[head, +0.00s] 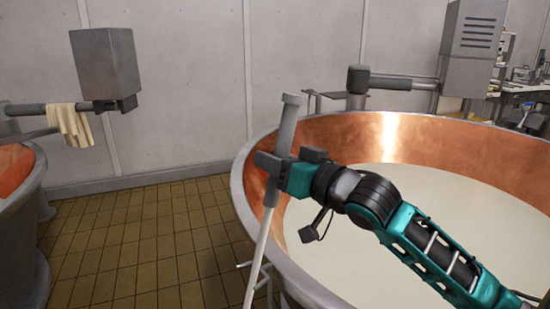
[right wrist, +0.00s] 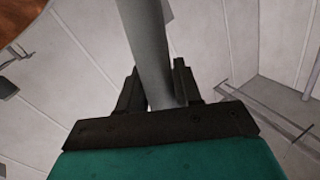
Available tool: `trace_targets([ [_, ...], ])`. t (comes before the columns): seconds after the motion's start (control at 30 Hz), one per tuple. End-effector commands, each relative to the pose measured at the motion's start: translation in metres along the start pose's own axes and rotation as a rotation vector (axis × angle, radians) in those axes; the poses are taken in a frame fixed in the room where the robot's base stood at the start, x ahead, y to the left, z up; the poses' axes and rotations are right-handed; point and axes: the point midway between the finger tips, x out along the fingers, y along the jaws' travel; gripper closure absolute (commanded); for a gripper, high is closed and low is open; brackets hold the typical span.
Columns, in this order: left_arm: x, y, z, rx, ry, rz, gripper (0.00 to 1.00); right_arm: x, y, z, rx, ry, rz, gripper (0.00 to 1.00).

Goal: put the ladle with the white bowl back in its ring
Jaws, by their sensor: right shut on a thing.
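My right gripper (head: 285,165) is shut on the grey upper part of a long handle (head: 290,122), with a pale shaft (head: 259,250) running down and slightly left from it. I take this to be the ladle. It is nearly upright, just tilted, in front of the near-left rim of the big copper vat (head: 330,140). Its bowl is below the picture, so its colour is hidden. In the right wrist view the grey handle (right wrist: 148,50) passes between the fingers. My left gripper is not in view. I cannot make out a ring for certain.
Thin pale rods (head: 262,283) stick out low at the vat's outer side, near the shaft. The vat holds whitish liquid (head: 440,190). A second vat (head: 35,240) stands at left, with a cloth (head: 70,122) on a bar above. Tiled floor (head: 150,240) between them is clear.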

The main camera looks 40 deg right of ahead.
Motion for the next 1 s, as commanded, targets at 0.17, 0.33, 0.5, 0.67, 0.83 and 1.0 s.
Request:
trace_targets([
  [0.17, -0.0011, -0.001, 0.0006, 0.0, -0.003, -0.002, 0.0, -0.0003, -0.0001, -0.0005, 0.0, 0.003, 0.0, 1.0],
  [0.33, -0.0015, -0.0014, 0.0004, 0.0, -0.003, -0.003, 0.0, -0.0003, -0.0001, -0.0008, 0.0, 0.002, 0.0, 1.0],
  [0.5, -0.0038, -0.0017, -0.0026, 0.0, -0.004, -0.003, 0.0, -0.0002, 0.0002, -0.0017, 0.0, 0.002, 0.0, 1.0],
  [0.67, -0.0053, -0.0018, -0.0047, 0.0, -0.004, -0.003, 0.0, -0.0002, 0.0007, -0.0015, -0.002, 0.002, 0.0, 1.0],
  [0.83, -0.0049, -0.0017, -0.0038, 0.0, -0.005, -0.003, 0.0, -0.0002, 0.0009, -0.0008, -0.002, 0.003, 0.0, 1.0],
  [1.0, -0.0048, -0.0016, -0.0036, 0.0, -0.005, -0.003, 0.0, -0.0002, 0.0009, -0.0007, -0.001, 0.002, 0.0, 0.53],
])
